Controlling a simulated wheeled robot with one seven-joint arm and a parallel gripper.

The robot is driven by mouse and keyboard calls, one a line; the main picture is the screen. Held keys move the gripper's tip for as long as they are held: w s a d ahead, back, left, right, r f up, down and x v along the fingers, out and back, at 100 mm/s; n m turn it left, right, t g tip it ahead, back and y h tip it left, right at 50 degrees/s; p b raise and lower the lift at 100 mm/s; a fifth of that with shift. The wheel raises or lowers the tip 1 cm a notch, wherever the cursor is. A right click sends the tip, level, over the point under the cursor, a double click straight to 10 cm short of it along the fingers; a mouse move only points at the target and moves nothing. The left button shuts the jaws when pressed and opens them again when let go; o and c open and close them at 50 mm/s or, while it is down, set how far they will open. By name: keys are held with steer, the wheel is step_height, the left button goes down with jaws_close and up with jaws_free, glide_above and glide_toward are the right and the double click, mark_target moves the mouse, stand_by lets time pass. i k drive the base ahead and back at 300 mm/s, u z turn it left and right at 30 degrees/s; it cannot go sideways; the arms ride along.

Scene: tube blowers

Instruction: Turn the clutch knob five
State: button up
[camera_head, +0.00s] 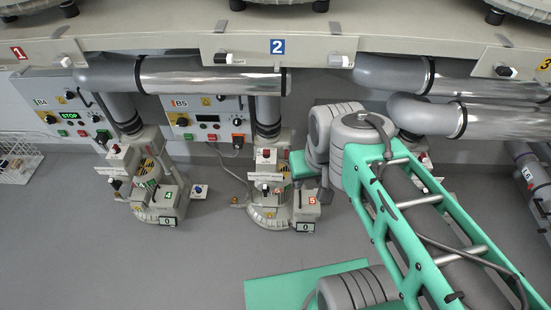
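A blower unit (272,212) stands on the floor at the centre, with a red label five (311,200) on a small grey box. A small display reading zero (304,227) is below that label. A red knob (266,153) and a darker knob (265,187) sit on the unit's boxes; I cannot tell which one is the clutch knob. My green arm (430,215) comes in from the right, and its grey rounded joint (355,145) is just right of the unit. My gripper is not visible; the arm hides part of the area behind it.
A similar unit (150,207) labelled four stands to the left. Control panels B4 (42,103) and B5 (207,132) are behind. Large pipes (210,77) run under a bench edge (130,43). A white wire basket (18,163) is at far left.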

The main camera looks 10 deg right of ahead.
mark_target(266, 153)
steer(key=u, duration=0.05)
steer(key=k, duration=0.6)
steer(key=u, duration=0.5)
steer(key=i, duration=0.55)
steer(key=u, duration=0.4)
steer(key=i, duration=0.85)
steer(key=z, duration=0.2)
